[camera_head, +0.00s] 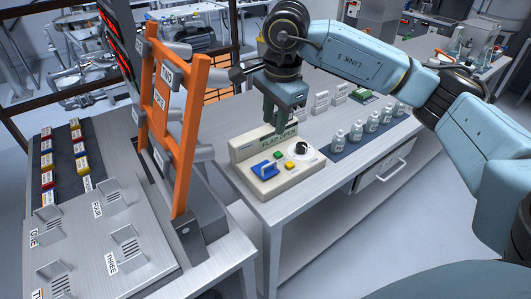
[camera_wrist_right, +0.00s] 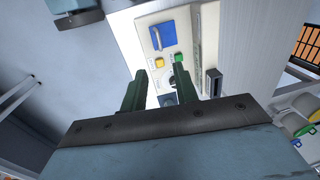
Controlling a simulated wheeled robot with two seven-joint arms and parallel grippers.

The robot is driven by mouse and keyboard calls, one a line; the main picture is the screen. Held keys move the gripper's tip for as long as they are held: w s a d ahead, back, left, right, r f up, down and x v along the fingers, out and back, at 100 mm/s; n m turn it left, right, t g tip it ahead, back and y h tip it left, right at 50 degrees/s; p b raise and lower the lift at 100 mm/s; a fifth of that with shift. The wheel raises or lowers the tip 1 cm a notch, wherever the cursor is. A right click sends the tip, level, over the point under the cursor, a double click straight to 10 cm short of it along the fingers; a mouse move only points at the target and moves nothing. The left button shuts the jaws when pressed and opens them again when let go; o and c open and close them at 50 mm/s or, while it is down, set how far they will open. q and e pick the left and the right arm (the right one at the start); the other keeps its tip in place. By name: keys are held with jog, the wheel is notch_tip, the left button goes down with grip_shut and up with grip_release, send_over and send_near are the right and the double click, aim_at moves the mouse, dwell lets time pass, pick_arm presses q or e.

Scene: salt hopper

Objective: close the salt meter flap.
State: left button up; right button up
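The salt meter's control box (camera_head: 272,185) stands on the steel table, with a sign reading FLAP OPEN (camera_head: 279,140) along its back. On it are a blue switch (camera_head: 265,169), a yellow button (camera_head: 289,165), a green button (camera_head: 279,155) and a black knob (camera_head: 301,148). My right gripper (camera_head: 281,128) hangs above the back of the box, pointing down and partly covering the sign. In the right wrist view its green fingers (camera_wrist_right: 160,80) are apart with nothing held; the box shows beyond them, with its blue switch (camera_wrist_right: 163,36) near the top. My left gripper is not seen.
White bottles (camera_head: 356,131) stand in a row on a dark mat right of the box. White label cards (camera_head: 321,102) stand behind. An orange frame (camera_head: 187,140) rises left of the box, above a steel bench with numbered holders (camera_head: 125,245).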

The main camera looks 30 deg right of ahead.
aim_at(269, 165)
jog(key=f, duration=0.4)
jog(key=w+f, duration=0.1)
jog(key=f, duration=0.8)
jog(key=shift+w+a, duration=0.15)
jog(key=shift+w, duration=0.1)
grip_shut()
